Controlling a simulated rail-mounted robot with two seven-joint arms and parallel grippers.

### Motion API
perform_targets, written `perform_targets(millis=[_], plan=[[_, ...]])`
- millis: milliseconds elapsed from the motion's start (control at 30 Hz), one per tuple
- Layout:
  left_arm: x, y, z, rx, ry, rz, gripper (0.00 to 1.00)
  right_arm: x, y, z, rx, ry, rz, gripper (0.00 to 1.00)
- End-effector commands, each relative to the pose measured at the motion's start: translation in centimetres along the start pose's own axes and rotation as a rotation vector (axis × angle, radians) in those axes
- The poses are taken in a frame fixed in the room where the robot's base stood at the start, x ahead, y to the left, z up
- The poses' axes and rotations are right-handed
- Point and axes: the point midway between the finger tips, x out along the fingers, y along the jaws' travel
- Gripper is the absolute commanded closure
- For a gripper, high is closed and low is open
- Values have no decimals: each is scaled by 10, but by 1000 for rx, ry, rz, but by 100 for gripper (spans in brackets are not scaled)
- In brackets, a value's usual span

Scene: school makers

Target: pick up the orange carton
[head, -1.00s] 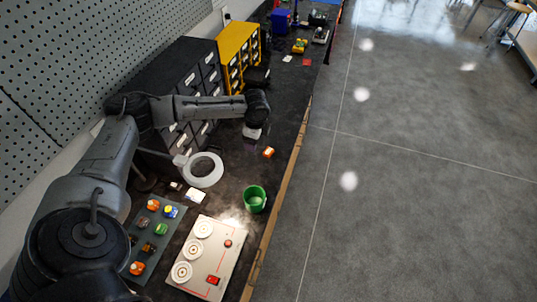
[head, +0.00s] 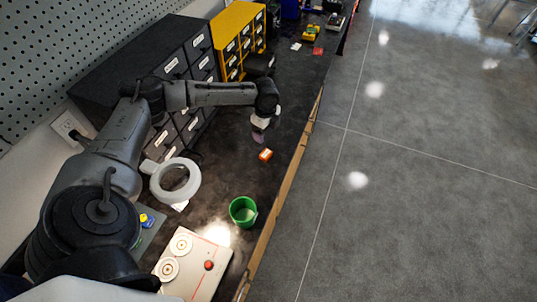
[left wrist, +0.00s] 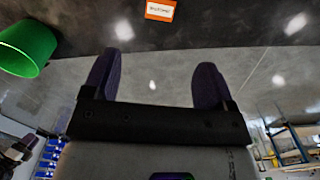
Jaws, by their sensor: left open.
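The orange carton (head: 265,155) is a small box with a white label, lying on the dark bench near its front edge. In the left wrist view the carton (left wrist: 160,10) is at the top edge, beyond the fingertips and apart from them. My left gripper (head: 258,138) is just above and to the left of the carton in the head view. Its two purple fingers (left wrist: 154,78) are spread apart with nothing between them. My right gripper is not seen.
A green cup (head: 243,211) stands nearer on the bench. A white ring-shaped object (head: 176,181) lies left of the carton. Black drawers (head: 150,62) and yellow drawers (head: 238,38) line the wall. A white board (head: 201,262) lies at the near end. Bench around the carton is clear.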

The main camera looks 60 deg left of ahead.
Motion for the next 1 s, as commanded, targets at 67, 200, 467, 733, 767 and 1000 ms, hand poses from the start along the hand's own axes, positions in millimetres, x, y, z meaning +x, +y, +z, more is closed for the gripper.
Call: perform_targets(millis=[67, 200, 467, 733, 767, 1000], plan=[[13, 0, 0, 0, 0, 3, 21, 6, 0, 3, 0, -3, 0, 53], [37, 1, 0, 0, -2, 4, 21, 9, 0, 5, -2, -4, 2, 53], [75, 0, 0, -1, 0, 2, 21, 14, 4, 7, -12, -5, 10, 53], [89, 0, 0, 0, -1, 1, 21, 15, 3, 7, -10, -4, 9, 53], [91, 0, 0, 0, -1, 2, 21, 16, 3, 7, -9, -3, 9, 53], [122, 0, 2, -1, -1, 2, 21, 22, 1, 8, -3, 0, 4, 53]])
